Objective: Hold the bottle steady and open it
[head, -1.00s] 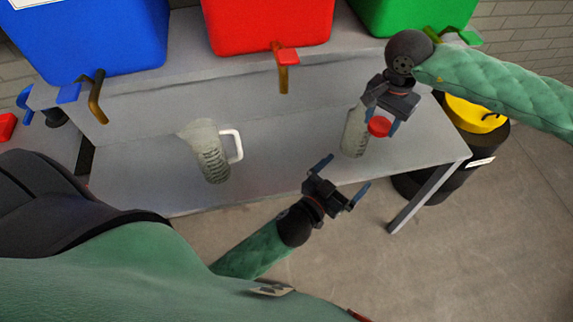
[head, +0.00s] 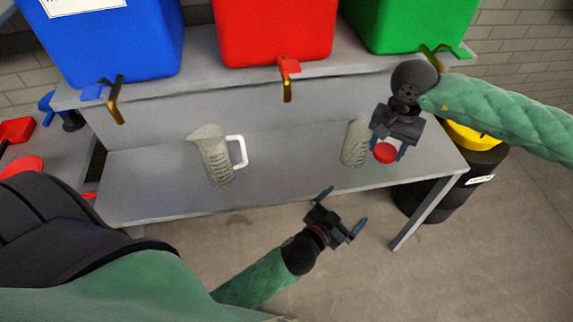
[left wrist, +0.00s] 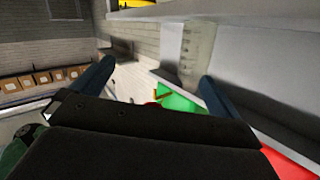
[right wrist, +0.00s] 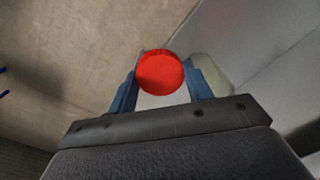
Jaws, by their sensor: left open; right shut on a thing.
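The pale translucent bottle (head: 355,142) stands upright on the grey table, right of centre in the head view. My right gripper (head: 387,150) is just right of it, pointing down and shut on a red cap (head: 385,153). The cap sits beside the bottle in the head view, apart from its top. In the right wrist view the red cap (right wrist: 160,72) is between the two blue fingers, with a pale shape, likely the bottle (right wrist: 212,75), behind the right finger. My left gripper (head: 343,212) is open and empty, in front of the table edge, away from the bottle.
A translucent measuring jug (head: 216,160) with a white handle stands left on the grey table (head: 285,165). Blue (head: 110,45), red (head: 275,30) and green (head: 410,22) bins stand on the raised shelf behind. A black and yellow barrel (head: 470,155) is at the right.

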